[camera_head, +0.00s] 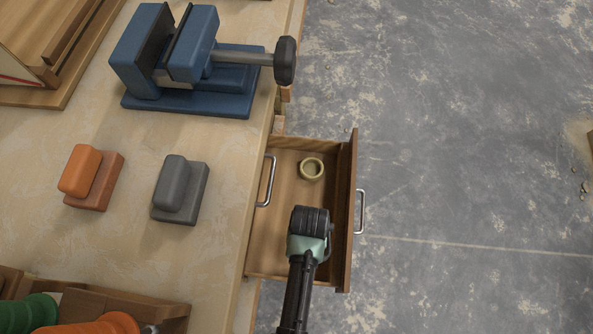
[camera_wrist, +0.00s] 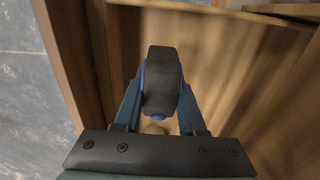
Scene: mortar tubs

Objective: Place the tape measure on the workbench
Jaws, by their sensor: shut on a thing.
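My gripper (camera_wrist: 161,95) has its two blue fingers closed on a dark, blocky thing with blue edges, which I take to be the tape measure (camera_wrist: 163,68). In the head view my gripper (camera_head: 309,232) hangs over the open drawer, and my wrist hides the fingers and the held thing. The workbench (camera_head: 130,245) has a pale, worn wooden top and lies to the left of the drawer. I cannot tell whether the held thing touches the drawer floor.
The open wooden drawer (camera_head: 267,238) holds a small yellowish ring (camera_head: 312,169). On the bench are a blue vise (camera_head: 185,100), an orange block-shaped tool (camera_head: 90,178) and a grey one (camera_head: 180,190). Bare bench shows between these tools and the wooden rack (camera_head: 160,311).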

